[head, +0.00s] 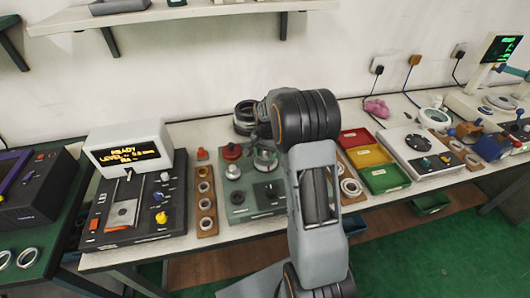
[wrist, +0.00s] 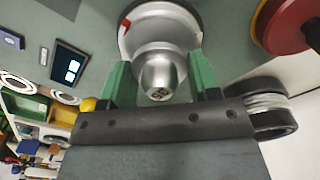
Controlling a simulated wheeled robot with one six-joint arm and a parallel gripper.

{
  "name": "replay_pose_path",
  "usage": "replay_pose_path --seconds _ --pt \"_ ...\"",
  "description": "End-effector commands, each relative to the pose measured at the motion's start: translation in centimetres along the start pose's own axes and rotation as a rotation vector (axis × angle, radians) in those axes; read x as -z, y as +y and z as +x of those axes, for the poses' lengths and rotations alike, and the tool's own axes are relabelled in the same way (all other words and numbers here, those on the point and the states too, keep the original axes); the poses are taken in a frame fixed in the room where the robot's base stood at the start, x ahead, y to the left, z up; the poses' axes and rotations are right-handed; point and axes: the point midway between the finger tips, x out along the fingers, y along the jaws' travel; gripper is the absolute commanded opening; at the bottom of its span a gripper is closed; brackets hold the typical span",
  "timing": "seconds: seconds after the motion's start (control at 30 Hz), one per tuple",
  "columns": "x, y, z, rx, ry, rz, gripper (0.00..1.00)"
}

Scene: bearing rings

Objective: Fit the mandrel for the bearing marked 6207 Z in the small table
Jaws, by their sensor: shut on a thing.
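A silver stepped mandrel (wrist: 160,45) with a rounded nose and a small unreadable mark on its tip is between the green fingers of my gripper (wrist: 160,82) in the wrist view. The fingers are shut on it from both sides. A dark round edge and a red mark show around its wide end, over a grey-green unit. In the head view that grey-green unit (head: 240,205) stands mid-bench, with a silver round piece (head: 265,164) on its top below my gripper. I cannot tell whether the mandrel is seated. I cannot make out a 6207 Z mark.
A red knob (head: 231,151) is left of the silver piece. A stack of dark rings (head: 245,118) stands behind. A wooden strip with rings (head: 205,195) and a display device (head: 130,190) are left. Red, yellow and green trays (head: 385,179) are right.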

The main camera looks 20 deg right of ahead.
Motion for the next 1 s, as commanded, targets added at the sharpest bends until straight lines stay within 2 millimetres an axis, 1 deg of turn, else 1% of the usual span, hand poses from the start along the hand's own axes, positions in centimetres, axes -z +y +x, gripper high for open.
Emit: replay_pose_path --seconds 0.23,0.97,1.0 --pt "0.02 -0.01 0.7 0.001 0.001 0.0 0.21" --pt "0.03 -0.03 0.93 0.001 0.001 0.0 0.21" --pt "0.03 -0.03 0.87 0.001 0.001 0.0 0.6"
